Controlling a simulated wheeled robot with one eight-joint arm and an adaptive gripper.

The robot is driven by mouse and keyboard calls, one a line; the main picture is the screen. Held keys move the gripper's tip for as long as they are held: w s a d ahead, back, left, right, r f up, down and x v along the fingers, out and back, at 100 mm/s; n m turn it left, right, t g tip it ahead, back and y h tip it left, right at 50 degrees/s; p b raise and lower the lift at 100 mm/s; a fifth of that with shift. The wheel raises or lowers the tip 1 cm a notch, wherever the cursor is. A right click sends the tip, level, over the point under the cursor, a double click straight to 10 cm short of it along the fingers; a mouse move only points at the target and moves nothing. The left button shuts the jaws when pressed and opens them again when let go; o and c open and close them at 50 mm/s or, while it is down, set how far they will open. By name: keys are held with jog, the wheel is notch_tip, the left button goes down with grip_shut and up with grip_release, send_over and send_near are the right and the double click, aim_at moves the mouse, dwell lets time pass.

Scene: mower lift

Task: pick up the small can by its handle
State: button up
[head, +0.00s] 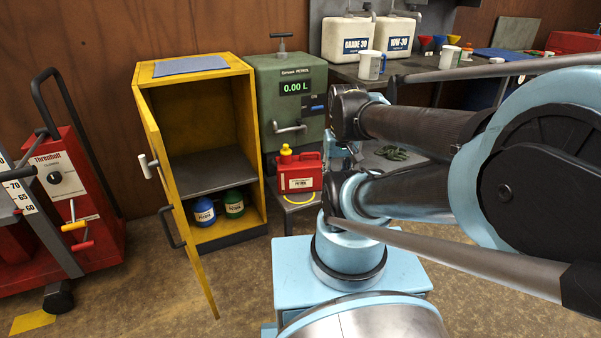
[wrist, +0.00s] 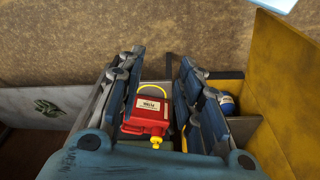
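The small can (head: 301,173) is red with a pale label and a yellow cap, and stands upright on a low stand beside the yellow cabinet. In the wrist view the red can (wrist: 146,112) shows between the two fingers of my gripper (wrist: 161,62), with its yellow spout toward the bottom of the picture. The fingers are spread apart, with a gap around the can's sides. I cannot tell how far above the can they are. In the head view my gripper is mostly hidden by my arm, just right of the can.
The yellow cabinet (head: 207,119) has its door (head: 175,190) open, with a blue can (head: 204,212) and a green can (head: 234,204) inside. A green petrol dispenser (head: 290,85) stands behind the red can. A bench with white containers (head: 347,40) is to the right.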

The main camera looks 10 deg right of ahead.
jog(key=shift+w+a, duration=0.3)
jog(key=shift+a, duration=0.05)
jog(key=shift+o, duration=0.6)
